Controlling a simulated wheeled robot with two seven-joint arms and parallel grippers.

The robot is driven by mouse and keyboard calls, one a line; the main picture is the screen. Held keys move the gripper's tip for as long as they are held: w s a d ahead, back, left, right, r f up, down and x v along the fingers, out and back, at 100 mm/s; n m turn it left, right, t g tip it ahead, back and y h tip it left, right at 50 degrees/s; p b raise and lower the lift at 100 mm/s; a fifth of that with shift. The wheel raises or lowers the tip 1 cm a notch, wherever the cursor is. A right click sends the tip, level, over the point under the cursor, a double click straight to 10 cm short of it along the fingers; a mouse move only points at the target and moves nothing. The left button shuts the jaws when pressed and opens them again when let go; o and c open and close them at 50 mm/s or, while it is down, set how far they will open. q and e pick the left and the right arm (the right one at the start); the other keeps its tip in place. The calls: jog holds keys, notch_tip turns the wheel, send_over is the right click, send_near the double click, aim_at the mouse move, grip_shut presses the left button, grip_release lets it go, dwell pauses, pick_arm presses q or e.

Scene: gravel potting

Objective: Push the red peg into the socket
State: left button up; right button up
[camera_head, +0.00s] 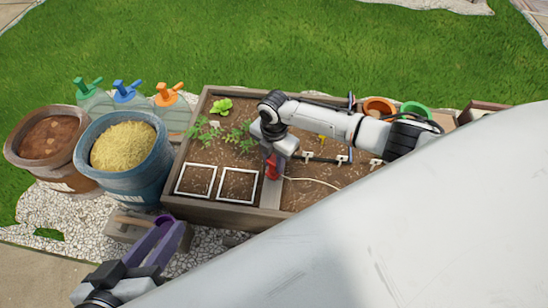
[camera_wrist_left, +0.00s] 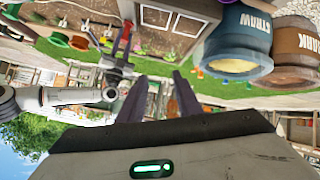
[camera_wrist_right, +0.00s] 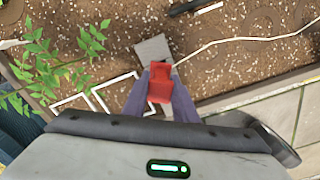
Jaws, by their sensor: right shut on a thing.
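The red peg (camera_head: 272,170) is between the fingertips of my right gripper (camera_head: 275,158), over the planter bed. It also shows in the right wrist view (camera_wrist_right: 160,82), with a purple finger on each side. A grey plate (camera_head: 270,195) lies on the soil just below the peg, and it shows beyond the peg in the right wrist view (camera_wrist_right: 153,48). No socket opening is visible; the peg and gripper cover that spot, so I cannot tell whether the peg touches it. My left gripper (camera_head: 172,235) is open and empty, outside the planter's front left corner.
The wooden planter (camera_head: 225,213) holds two white square frames (camera_head: 238,186), seedlings (camera_head: 236,137) and a pale cord (camera_head: 315,180) running right from the plate. A straw pot (camera_head: 130,178), a brown pot (camera_head: 40,165) and spray bottles (camera_head: 125,97) stand to the left.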

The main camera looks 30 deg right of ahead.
pick_arm(q)
jog(key=shift+f, duration=0.1)
pick_arm(e)
jog(key=shift+f, duration=0.4)
jog(key=o, duration=1)
jog(key=shift+c, duration=0.2)
notch_tip(320, 180, up, 2)
jog(key=shift+r+p, duration=0.1)
jog(key=shift+p, duration=0.65)
notch_tip(320, 180, up, 8)
jog(key=p, duration=0.4)
jog(key=shift+f, duration=0.25)
pick_arm(q)
jog(key=shift+s+a+f+g+y, duration=0.25)
jog(key=shift+a+f+g+y, duration=0.2)
jog(key=shift+a+f, duration=0.2)
jog(key=shift+s+a+f+g+y, duration=0.2)
jog(key=shift+a+f+g+y, duration=0.25)
jog(key=shift+f, duration=0.3)
pick_arm(e)
jog(key=shift+r, duration=0.35)
jog(key=shift+s, duration=0.1)
